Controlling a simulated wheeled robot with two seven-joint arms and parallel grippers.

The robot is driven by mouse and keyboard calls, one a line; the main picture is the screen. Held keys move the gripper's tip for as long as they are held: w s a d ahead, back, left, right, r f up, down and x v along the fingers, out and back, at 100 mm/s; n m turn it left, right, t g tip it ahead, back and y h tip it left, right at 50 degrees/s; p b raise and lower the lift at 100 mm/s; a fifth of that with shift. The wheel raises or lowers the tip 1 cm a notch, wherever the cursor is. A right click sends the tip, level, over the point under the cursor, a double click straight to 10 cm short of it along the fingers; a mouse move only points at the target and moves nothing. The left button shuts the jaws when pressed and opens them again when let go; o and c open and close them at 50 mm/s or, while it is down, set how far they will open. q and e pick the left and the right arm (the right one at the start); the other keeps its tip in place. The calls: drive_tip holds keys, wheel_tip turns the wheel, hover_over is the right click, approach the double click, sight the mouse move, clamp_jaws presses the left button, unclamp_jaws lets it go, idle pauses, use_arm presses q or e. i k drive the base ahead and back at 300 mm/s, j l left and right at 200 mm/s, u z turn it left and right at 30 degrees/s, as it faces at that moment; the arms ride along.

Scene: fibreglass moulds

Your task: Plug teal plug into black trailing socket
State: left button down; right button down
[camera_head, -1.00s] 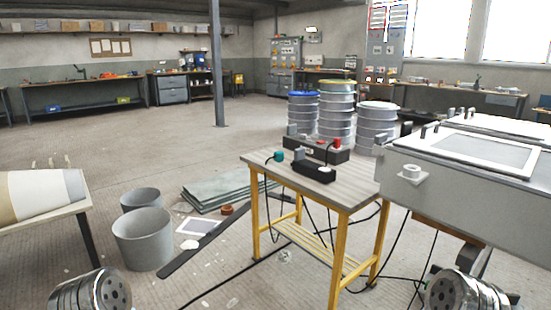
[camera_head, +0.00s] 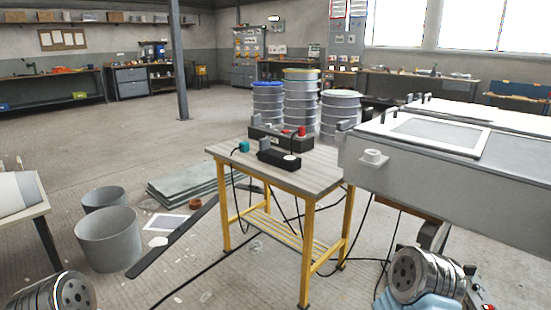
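The teal plug (camera_head: 244,147) lies at the left edge of the small yellow-legged table (camera_head: 314,180), its dark cable hanging over the edge. A black trailing socket (camera_head: 278,159) lies on the tabletop just right of the plug, apart from it. A second, longer black socket block (camera_head: 270,138) lies behind, with a red plug (camera_head: 301,131) at its right end. Arm parts of mine show at the bottom left and bottom right corners. No gripper fingers are visible, and both are well short of the table.
A large grey machine (camera_head: 440,185) stands close to the table's right side. Metal drums (camera_head: 301,100) stand behind it. Grey buckets (camera_head: 107,238), flat sheets (camera_head: 183,184) and a dark plank (camera_head: 172,240) lie left. Cables trail across the floor.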

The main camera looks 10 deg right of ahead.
sight(282, 160)
drive_tip(key=i+j+u, duration=0.3)
drive_tip(key=i, duration=0.75)
drive_tip(key=i+l+u, duration=0.15)
drive_tip(key=i+u, duration=0.15)
drive_tip(key=i, duration=0.7)
